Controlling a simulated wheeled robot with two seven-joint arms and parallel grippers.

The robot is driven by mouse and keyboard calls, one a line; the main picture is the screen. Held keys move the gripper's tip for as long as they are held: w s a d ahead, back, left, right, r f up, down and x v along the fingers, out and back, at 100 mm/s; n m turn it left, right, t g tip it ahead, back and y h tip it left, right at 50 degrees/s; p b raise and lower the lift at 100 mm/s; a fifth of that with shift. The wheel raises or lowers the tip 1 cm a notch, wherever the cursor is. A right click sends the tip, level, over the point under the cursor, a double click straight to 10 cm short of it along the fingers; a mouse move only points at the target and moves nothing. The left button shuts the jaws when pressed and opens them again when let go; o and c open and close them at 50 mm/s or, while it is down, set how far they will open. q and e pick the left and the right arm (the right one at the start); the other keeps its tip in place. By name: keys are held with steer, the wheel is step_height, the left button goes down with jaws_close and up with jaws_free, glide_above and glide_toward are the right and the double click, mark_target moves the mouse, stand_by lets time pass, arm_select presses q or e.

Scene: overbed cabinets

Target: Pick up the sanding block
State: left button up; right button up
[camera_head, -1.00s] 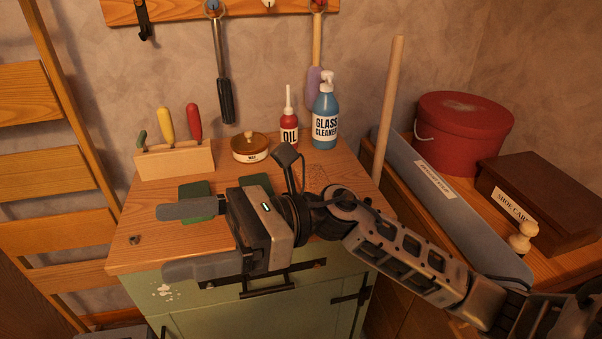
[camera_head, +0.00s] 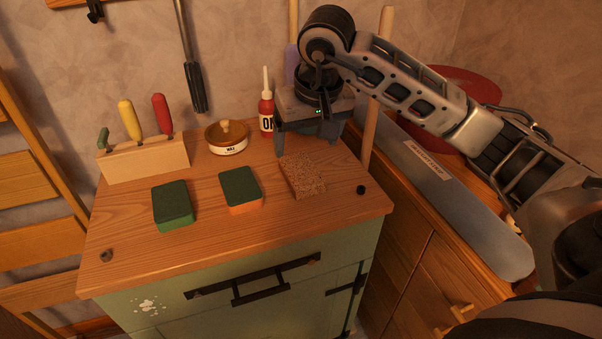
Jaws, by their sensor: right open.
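Three blocks lie in a row on the wooden cabinet top. The right one is a flat, speckled reddish-brown block (camera_head: 303,177), which looks like the sanding block. The middle one has a dark green top and an orange lower part (camera_head: 240,190). The left one is green with a darker green top (camera_head: 173,206). My right gripper (camera_head: 308,142) is open and empty, pointing down behind the speckled block and apart from it in the picture. Its height above the top is hard to tell. My left gripper is not in view.
A wooden holder (camera_head: 144,158) with colored handles stands at the back left. A wooden rod (camera_head: 377,125) rises at the right. The front of the top is mostly clear.

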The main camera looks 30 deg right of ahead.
mark_target(301, 168)
steer(key=x, duration=0.8)
steer(key=shift+w+f+p, duration=0.1)
steer(key=shift+f+p, duration=0.15)
steer(key=shift+p, duration=0.1)
steer(key=c, duration=1.1)
